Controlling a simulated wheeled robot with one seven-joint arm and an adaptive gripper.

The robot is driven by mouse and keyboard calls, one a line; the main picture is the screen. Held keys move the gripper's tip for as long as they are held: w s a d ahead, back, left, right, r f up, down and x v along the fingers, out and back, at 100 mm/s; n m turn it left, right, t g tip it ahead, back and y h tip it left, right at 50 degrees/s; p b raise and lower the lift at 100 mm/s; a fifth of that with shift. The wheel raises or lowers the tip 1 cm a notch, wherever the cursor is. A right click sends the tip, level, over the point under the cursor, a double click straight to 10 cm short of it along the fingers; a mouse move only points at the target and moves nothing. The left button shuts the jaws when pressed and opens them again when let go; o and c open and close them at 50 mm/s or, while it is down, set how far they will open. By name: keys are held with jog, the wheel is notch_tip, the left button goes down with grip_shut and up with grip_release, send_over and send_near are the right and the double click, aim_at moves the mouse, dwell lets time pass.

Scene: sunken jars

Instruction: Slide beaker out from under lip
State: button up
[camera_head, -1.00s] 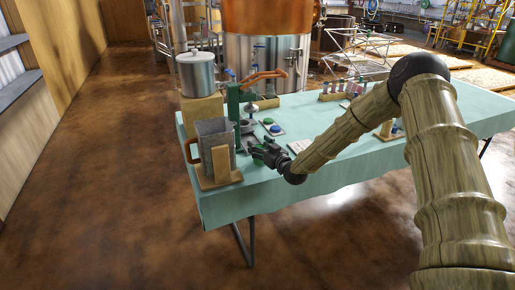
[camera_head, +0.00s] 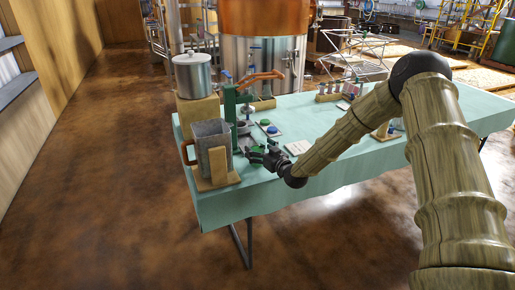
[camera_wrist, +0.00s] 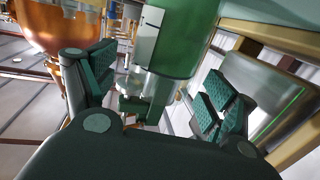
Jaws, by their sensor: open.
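I cannot tell for certain which vessel is the beaker. A tall grey jug (camera_head: 209,132) with a brown handle stands upright at the table's left end, with a wooden block (camera_head: 218,165) in front of it. A small shiny, clear-looking piece (camera_wrist: 133,84) shows between my fingers in the wrist view, beside a green column, and may be part of the beaker. My gripper (camera_head: 254,153) is just right of the jug, low by the green-framed press (camera_head: 230,105). In the wrist view my gripper (camera_wrist: 158,88) is open, its green pads apart, holding nothing. No lip is clearly visible.
A lidded metal pot (camera_head: 193,76) stands on a wooden block behind the jug. A pale card (camera_head: 298,147) and small coloured items lie right of the press. A wooden rack (camera_head: 330,95) stands farther back.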

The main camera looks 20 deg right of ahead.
jog(key=v, duration=1)
jog(key=shift+s, duration=0.1)
jog(key=s+a+f+m+g+h+p, duration=0.1)
jog(key=s+a+f+g, duration=0.25)
jog(key=s+f, duration=0.5)
jog(key=s+a+f+g+p, duration=0.1)
jog(key=s+a+f+g, duration=0.3)
jog(key=s+f, duration=0.5)
jog(key=s+a+f+m+g+h+p, duration=0.1)
jog(key=s+a+f+g+p, duration=0.15)
jog(key=s+a+f, duration=0.6)
jog(key=s+d+g+h, duration=0.1)
jog(key=s+d+g, duration=0.1)
jog(key=s, duration=1.1)
jog(key=s+d+m+g+h+p, duration=0.1)
jog(key=s+g, duration=0.3)
jog(key=s, duration=0.9)
jog(key=shift+s+d+f+g, duration=0.35)
jog(key=shift+d+f+g, duration=0.05)
jog(key=shift+d, duration=0.4)
